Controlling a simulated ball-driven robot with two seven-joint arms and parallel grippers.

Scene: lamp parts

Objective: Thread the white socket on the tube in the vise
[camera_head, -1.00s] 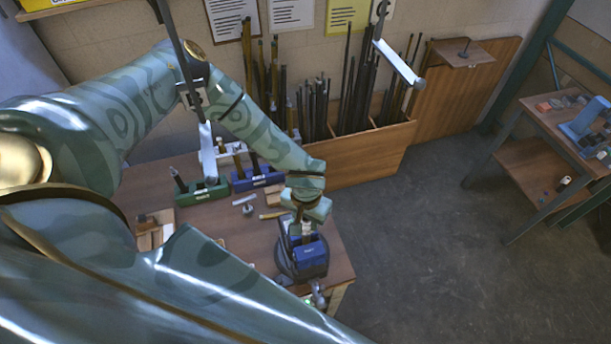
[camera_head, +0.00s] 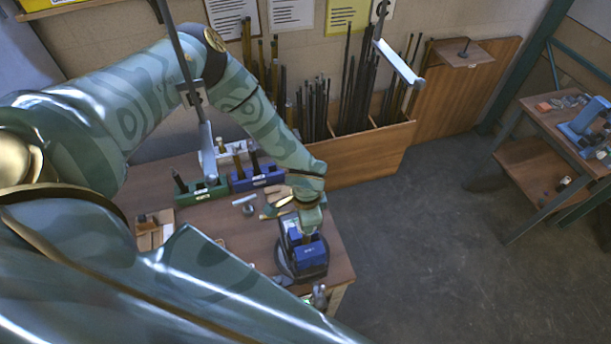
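The blue vise (camera_head: 309,255) stands on a dark round base near the right front corner of the wooden bench. My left arm reaches down from the left, and its gripper (camera_head: 305,236) is right at the top of the vise. The fingers are small and mostly hidden by the wrist, so I cannot tell whether they are open or shut. I cannot make out the white socket or the tube; the wrist covers the spot above the jaws. My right gripper is out of view.
Gloves (camera_head: 277,203), a pale short rod (camera_head: 244,200) and a small grey fitting (camera_head: 249,209) lie left of the vise. Green (camera_head: 203,191) and blue (camera_head: 257,178) holders stand behind. A lamp arm (camera_head: 184,70) hangs in front of my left arm.

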